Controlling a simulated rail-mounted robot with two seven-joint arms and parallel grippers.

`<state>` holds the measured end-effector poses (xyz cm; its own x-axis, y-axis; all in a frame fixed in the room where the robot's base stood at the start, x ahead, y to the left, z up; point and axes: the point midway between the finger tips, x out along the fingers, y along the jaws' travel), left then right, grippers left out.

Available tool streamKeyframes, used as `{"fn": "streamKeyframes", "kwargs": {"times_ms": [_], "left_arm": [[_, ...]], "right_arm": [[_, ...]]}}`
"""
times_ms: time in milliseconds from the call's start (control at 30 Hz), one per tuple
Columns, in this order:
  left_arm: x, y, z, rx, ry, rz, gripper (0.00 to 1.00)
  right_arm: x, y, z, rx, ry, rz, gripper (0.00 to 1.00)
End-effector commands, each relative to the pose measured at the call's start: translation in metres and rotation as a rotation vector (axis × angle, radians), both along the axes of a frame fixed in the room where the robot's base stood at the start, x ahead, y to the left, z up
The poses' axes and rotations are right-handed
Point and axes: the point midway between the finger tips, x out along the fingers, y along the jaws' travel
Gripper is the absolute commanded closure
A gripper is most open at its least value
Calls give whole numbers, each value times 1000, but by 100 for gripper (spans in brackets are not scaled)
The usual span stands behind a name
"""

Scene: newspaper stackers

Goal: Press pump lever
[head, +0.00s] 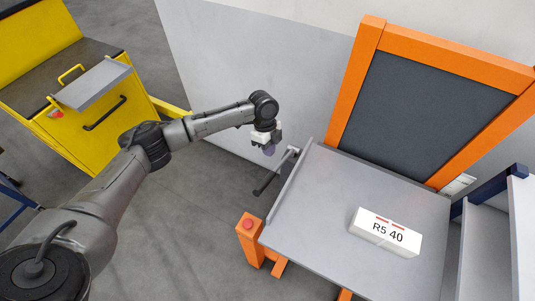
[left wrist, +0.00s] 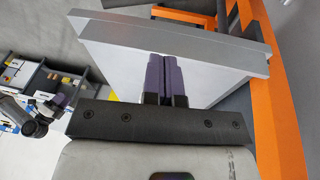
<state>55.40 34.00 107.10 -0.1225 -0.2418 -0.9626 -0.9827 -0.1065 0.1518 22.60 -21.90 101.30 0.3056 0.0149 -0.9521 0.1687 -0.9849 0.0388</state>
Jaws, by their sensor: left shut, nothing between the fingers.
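In the head view a dark lever (head: 266,184) with a grey bracket sticks out from the left side of the grey lift table (head: 320,225); it looks like the pump lever. My left gripper (head: 269,149) is just above and behind the lever's bracket, pointing down, with its purple fingers apart from the lever as far as I can tell. In the left wrist view the fingers (left wrist: 165,78) are shut together with nothing between them, in front of a grey panel edge (left wrist: 165,28). The lever cannot be made out clearly there. My right gripper is out of view.
A white box marked R5 40 (head: 385,232) lies on the table. An orange post with a red button (head: 248,224) stands at its front left corner. An orange frame with a dark panel (head: 415,105) rises behind. A yellow cabinet (head: 75,125) stands left; floor between is clear.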

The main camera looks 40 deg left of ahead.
Motion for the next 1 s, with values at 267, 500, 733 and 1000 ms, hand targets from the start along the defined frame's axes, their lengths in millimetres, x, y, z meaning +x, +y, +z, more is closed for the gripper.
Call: {"fn": "streamKeyframes", "kwargs": {"times_ms": [267, 500, 733, 1000], "left_arm": [[-8, -14, -52, -1, 4, -1, 100], [-16, -18, -87, 1, 4, 1, 100], [-26, -16, -107, 0, 3, 0, 100], [-29, -16, -113, -1, 1, 1, 100]], "right_arm": [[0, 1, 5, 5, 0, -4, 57], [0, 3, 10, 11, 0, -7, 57], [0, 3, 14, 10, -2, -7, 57], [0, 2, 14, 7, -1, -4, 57]]}}
